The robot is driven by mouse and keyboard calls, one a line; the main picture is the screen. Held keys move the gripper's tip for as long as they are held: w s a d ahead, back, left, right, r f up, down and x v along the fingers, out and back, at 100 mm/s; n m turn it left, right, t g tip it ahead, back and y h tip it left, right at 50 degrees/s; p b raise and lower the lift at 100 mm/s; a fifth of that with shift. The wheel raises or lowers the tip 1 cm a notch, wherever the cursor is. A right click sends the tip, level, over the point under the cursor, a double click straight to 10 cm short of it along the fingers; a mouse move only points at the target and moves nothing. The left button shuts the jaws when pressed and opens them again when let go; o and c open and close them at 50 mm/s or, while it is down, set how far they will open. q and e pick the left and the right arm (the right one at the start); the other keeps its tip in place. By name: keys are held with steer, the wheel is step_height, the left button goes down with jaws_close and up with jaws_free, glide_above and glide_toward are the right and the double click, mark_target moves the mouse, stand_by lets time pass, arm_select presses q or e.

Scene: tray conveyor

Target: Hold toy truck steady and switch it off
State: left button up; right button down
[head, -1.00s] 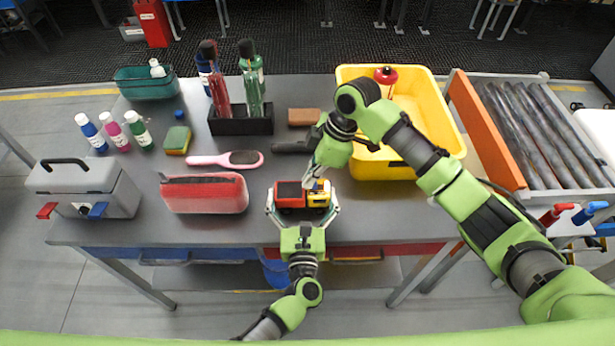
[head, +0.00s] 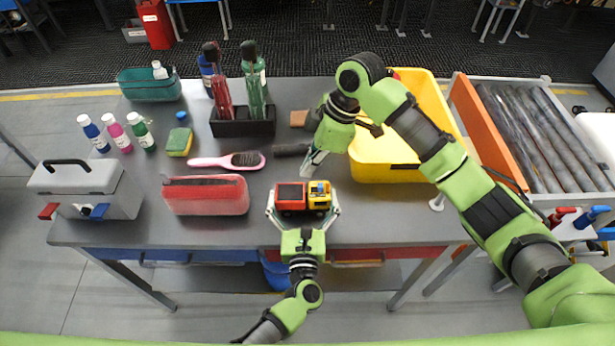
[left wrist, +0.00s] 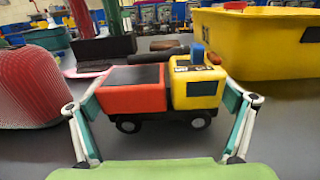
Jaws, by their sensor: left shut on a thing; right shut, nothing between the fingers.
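The toy truck (head: 291,199) stands upright on the grey table near its front edge, with a red bed at left and a yellow cab at right. In the left wrist view the truck (left wrist: 134,97) is seen side-on, with a small blue piece (left wrist: 197,53) showing at the top of the cab; its switch state cannot be read. My left gripper (head: 302,212) is shut on the truck, one finger at each end. My right gripper (head: 309,170) is shut and empty, just behind and above the truck, apart from it.
A yellow bin (head: 385,173) stands behind right, beside the roller conveyor (head: 535,130). A red case (head: 205,196), a pink brush (head: 215,161) and a grey toolbox (head: 85,185) lie to the left. A black bottle rack (head: 242,127) stands behind. The table right of the truck is clear.

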arm_select(q)
steer(key=shift+d, duration=0.15)
arm_select(e)
steer(key=shift+v, duration=2.2)
arm_select(q)
steer(key=o, duration=0.9)
steer(key=shift+c, duration=0.2)
steer(key=shift+s, duration=0.15)
